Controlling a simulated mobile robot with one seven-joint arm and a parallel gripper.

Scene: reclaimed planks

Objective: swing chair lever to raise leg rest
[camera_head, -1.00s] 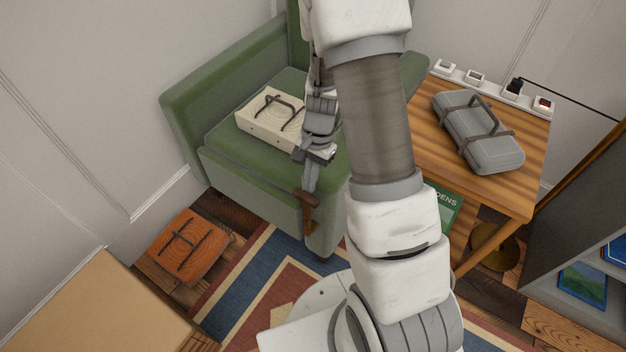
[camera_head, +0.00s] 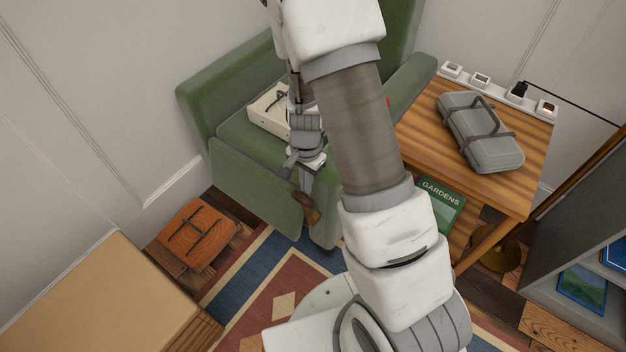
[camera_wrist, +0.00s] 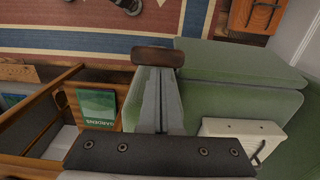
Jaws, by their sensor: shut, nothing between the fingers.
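The green armchair (camera_head: 240,88) stands against the wall. Its brown lever (camera_head: 306,209) is at the front of the chair's side, tilted, with its lower end toward the right. The green leg rest panel (camera_head: 252,190) at the front is angled out from the chair. My gripper (camera_head: 304,188) is shut and empty, pointing down at the lever's upper end. In the wrist view the fingers (camera_wrist: 160,80) reach to the lever's brown handle (camera_wrist: 158,57), which lies across their tips; they look in contact, but I cannot be sure.
A cream case (camera_head: 268,110) lies on the seat, partly behind my arm. A wooden side table (camera_head: 425,130) at the right holds a grey case (camera_head: 480,135). The patterned rug (camera_head: 245,285) is open floor.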

